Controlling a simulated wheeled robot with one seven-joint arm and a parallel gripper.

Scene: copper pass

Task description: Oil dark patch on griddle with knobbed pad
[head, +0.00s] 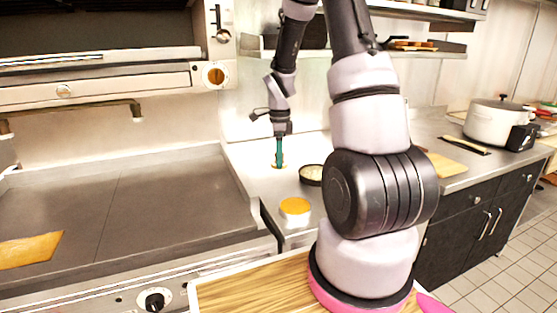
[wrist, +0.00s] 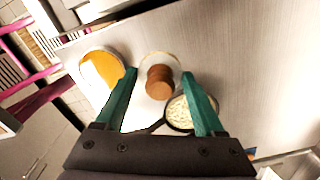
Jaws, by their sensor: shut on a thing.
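My gripper (head: 279,160) points down over the steel counter right of the griddle. Its teal fingers are shut on the brown knob of the knobbed pad (wrist: 159,82), which stands between them in the wrist view. A pale round shape surrounds the knob's base; whether it is the pad or a dish under it I cannot tell. The steel griddle (head: 150,205) fills the left of the head view. A flat amber-brown patch (head: 30,250) lies on it at the left edge, partly out of frame. A round pale dish of orange-yellow oil (head: 295,207) stands in front of my gripper; it also shows in the wrist view (wrist: 100,70).
A dark-rimmed bowl of pale grains (head: 311,174) stands close to the right of my gripper, partly behind my arm. A raised metal edge (head: 268,222) borders the griddle on the right. A wooden board (head: 250,290) lies in front. A white pot (head: 495,125) stands far right.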

